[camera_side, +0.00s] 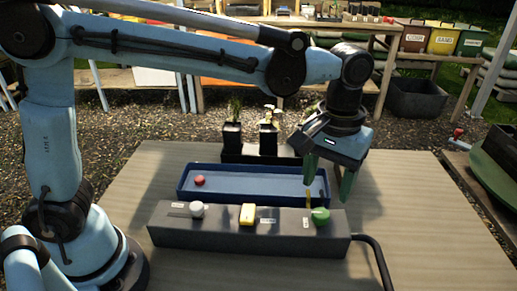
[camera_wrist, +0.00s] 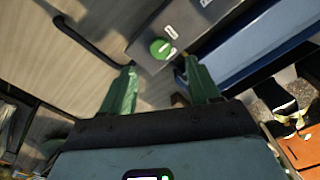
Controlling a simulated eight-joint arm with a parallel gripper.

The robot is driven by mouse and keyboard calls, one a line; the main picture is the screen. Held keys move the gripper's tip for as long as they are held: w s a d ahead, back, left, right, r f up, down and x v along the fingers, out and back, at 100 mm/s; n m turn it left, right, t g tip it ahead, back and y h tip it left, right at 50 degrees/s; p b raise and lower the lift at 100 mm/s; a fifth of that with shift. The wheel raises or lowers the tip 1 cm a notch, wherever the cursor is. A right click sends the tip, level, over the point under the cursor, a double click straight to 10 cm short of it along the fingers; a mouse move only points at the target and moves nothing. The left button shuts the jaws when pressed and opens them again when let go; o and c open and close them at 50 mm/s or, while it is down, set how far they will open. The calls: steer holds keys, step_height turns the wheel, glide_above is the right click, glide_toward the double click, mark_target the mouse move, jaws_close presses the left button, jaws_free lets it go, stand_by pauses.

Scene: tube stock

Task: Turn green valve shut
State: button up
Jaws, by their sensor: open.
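The green valve (camera_side: 320,216) is a round green knob at the right end of the top of a dark grey box (camera_side: 225,238). In the wrist view the green valve (camera_wrist: 161,48) lies ahead of and between my fingertips. My gripper (camera_side: 328,186) is above the valve and slightly behind it, pointing down. Its two green fingers are apart, with nothing seen between them. The fingers also show in the wrist view (camera_wrist: 158,66), one on each side of the valve, and contact with it cannot be made out.
Black plant pots (camera_side: 268,138) stand farther back. A black hose (camera_side: 379,262) leaves the box's right end. The table's right side is clear.

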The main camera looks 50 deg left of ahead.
mark_target(321, 213)
steer(key=shift+f, duration=3.55)
steer(key=shift+c, duration=0.4)
steer(key=c, duration=1)
